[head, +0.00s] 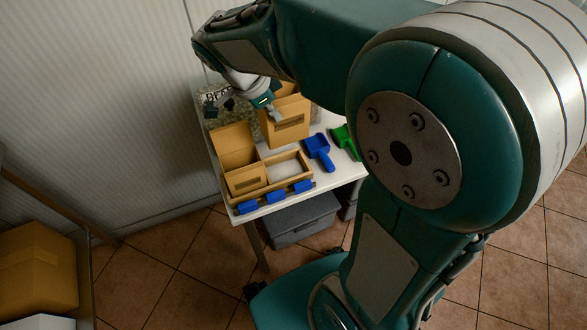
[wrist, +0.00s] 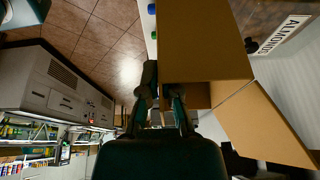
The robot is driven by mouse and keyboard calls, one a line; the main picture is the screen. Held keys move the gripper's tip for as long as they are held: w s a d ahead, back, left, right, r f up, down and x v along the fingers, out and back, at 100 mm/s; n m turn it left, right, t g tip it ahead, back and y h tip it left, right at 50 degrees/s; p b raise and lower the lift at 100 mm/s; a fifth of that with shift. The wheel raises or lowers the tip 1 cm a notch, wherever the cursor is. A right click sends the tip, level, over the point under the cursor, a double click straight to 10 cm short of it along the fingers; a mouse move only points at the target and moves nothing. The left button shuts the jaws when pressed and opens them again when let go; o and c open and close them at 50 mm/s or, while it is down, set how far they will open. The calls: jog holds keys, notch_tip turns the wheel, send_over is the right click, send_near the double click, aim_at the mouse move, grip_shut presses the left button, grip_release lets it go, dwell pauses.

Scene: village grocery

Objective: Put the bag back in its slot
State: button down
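A tan open-topped bag (head: 287,129) with a raised back panel is on the table side behind the wooden tray (head: 299,184). I cannot tell whether its base touches the tabletop. The tray's right slot shows an empty pale floor. A similar tan bag (head: 243,180) fills the left slot. My gripper (head: 276,115) is at the left upper part of the first bag. In the wrist view my gripper (wrist: 165,92) has its fingers close together at the bag's edge (wrist: 205,40); whether they pinch it is unclear. The second bag (wrist: 265,125) shows lower right.
A blue scoop (head: 318,150) and a green scoop (head: 343,137) lie to the right of the bags. Several blue pieces (head: 275,197) line the tray's front. A sign reading ALMONDS (wrist: 284,35) shows in the wrist view. A grey bin (head: 302,222) stands under the table.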

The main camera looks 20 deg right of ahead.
send_over(277, 147)
jog(key=a, duration=0.1)
notch_tip(277, 147, down, 5)
jog(key=shift+f, duration=0.2)
jog(key=x, duration=0.2)
jog(key=a+x, duration=0.1)
jog(key=x, duration=0.5)
jog(key=shift+a+f, duration=0.15)
jog(key=shift+f, duration=0.15)
notch_tip(277, 147, down, 4)
jog(key=shift+a+f, duration=0.2)
jog(key=shift+f, duration=0.05)
jog(key=c, duration=0.8)
grip_release()
jog(key=shift+a, duration=0.25)
